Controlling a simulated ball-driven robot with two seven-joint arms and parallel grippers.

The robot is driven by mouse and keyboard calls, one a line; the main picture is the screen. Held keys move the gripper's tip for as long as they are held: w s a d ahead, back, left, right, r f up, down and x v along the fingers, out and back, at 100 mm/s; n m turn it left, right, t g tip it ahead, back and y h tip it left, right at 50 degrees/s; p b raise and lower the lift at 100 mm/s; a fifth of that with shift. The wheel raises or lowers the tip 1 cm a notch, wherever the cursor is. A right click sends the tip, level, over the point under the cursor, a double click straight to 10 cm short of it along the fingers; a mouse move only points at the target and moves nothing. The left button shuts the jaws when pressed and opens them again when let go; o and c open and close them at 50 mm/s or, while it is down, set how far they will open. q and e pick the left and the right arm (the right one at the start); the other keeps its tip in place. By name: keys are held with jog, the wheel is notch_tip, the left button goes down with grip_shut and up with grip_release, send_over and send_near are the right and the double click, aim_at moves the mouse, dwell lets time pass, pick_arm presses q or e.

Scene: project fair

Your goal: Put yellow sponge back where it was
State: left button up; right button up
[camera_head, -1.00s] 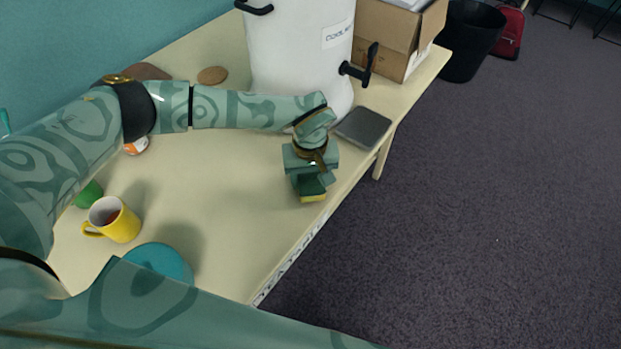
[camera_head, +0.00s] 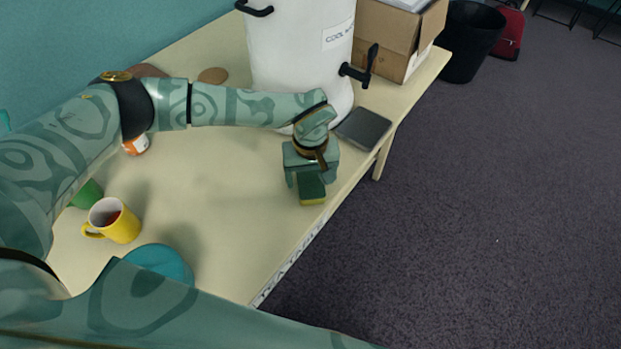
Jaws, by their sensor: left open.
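The yellow sponge (camera_head: 312,192) has a dark green top and a yellow lower layer. It sits at the table's right edge, below the white dispenser. My left gripper (camera_head: 311,178) is directly above and behind it, with its fingers pointing down. The jaws are open, and the fingers partly hide the sponge's far end. I cannot tell whether a finger touches it. My right gripper is not in view.
A white drinks dispenser (camera_head: 298,60) with a black tap, a dark grey flat pad (camera_head: 363,128) and a cardboard box (camera_head: 393,40) stand beyond the gripper. A yellow mug (camera_head: 118,223) and a teal round object (camera_head: 160,262) stand nearer. The table (camera_head: 215,190) between is clear.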

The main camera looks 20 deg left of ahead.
aim_at(311, 181)
pick_arm(q)
notch_tip(311, 181, up, 10)
jog(key=shift+r+p, duration=0.2)
jog(key=shift+p, duration=0.1)
jog(key=shift+s+f, duration=0.1)
dwell(0.3)
